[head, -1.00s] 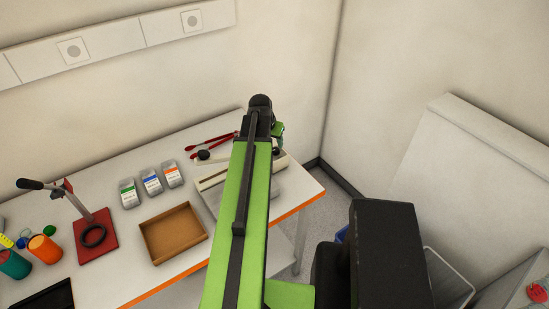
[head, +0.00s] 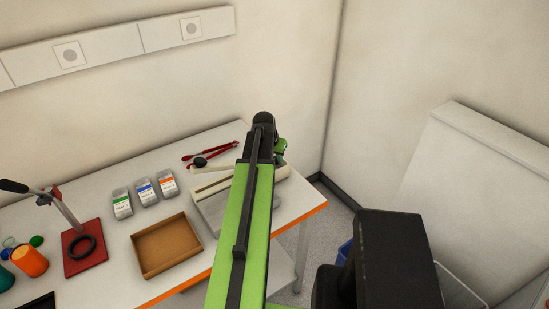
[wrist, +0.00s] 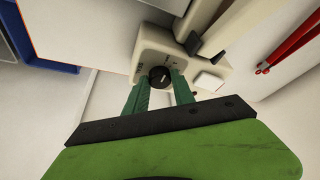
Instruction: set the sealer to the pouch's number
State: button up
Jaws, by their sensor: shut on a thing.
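The cream sealer (head: 212,185) stands at the right end of the white table, partly hidden by my arm in the head view. In the wrist view its body (wrist: 150,45) carries a small black knob (wrist: 159,77) with a light mark; no number on the dial is readable. My gripper (wrist: 161,80) has its green fingers on either side of the knob and is shut on it.
A brown tray (head: 166,246) lies in front of the pouches. Red-handled tongs (head: 208,154) lie behind the sealer. A red-based stand (head: 85,250) and an orange cup (head: 30,260) are at the left. A blue bin (wrist: 55,66) shows below the table's end.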

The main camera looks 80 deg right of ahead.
jog(key=shift+m, duration=0.3)
grip_shut()
jog(key=m, duration=0.1)
jog(key=m+g, duration=0.1)
jog(key=m, duration=0.1)
jog(key=shift+w+d+m+g, duration=0.15)
jog(key=shift+w+m+g, duration=0.05)
jog(key=shift+m+g, duration=0.1)
jog(key=m+y, duration=0.1)
jog(key=m, duration=0.1)
jog(key=m+g, duration=0.1)
jog(key=m, duration=0.1)
jog(key=shift+w+d+y, duration=0.15)
jog(key=shift+y, duration=0.25)
jog(key=m, duration=0.2)
jog(key=m+y, duration=0.1)
jog(key=m, duration=0.2)
jog(key=shift+d+g+y, duration=0.2)
jog(key=shift+g+y, duration=0.1)
jog(key=shift+g, duration=0.1)
jog(key=shift+d+m+y, duration=0.1)
jog(key=shift+m+y, duration=0.8)
jog(key=shift+m, duration=1.4)
jog(key=o, duration=1.1)
grip_release()
